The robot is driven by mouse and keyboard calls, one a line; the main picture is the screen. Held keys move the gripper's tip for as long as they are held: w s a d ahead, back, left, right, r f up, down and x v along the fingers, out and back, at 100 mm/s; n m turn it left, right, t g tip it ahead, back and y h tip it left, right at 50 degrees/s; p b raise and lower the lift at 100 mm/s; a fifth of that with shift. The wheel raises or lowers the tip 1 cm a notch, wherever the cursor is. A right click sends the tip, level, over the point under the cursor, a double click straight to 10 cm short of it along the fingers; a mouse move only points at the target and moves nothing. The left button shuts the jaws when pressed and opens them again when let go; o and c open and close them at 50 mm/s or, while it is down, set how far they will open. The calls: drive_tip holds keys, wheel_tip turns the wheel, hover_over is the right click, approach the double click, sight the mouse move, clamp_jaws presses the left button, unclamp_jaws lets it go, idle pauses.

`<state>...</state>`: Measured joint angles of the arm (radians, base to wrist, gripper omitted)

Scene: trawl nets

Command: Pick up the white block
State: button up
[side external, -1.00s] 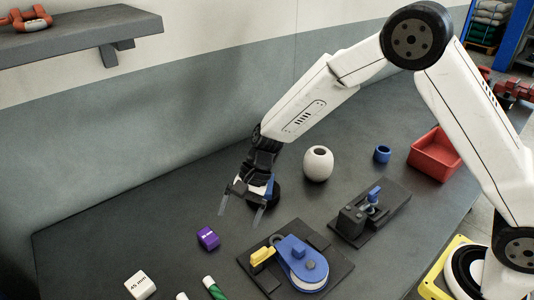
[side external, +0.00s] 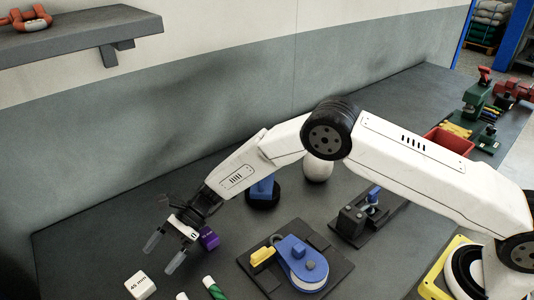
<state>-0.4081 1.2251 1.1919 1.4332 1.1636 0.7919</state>
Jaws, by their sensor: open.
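The white block (side external: 140,285) lies on the dark table near the bottom left, with "45 mm" printed on its face. My gripper (side external: 163,256) is open and empty.
A green cylinder (side external: 214,288) and a white-ended one (side external: 182,297) lie right of the block. A blue fixture with a yellow piece (side external: 262,256) stands on a dark plate at centre. A clamp-like fixture (side external: 355,222) and red bin (side external: 450,140) are further right.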

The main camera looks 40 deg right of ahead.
sight(138, 283)
drive_tip(key=shift+x, duration=1.3)
drive_tip(key=shift+x, duration=2.55)
drive_tip(key=c, duration=1.2)
drive_tip(key=shift+r, duration=0.2)
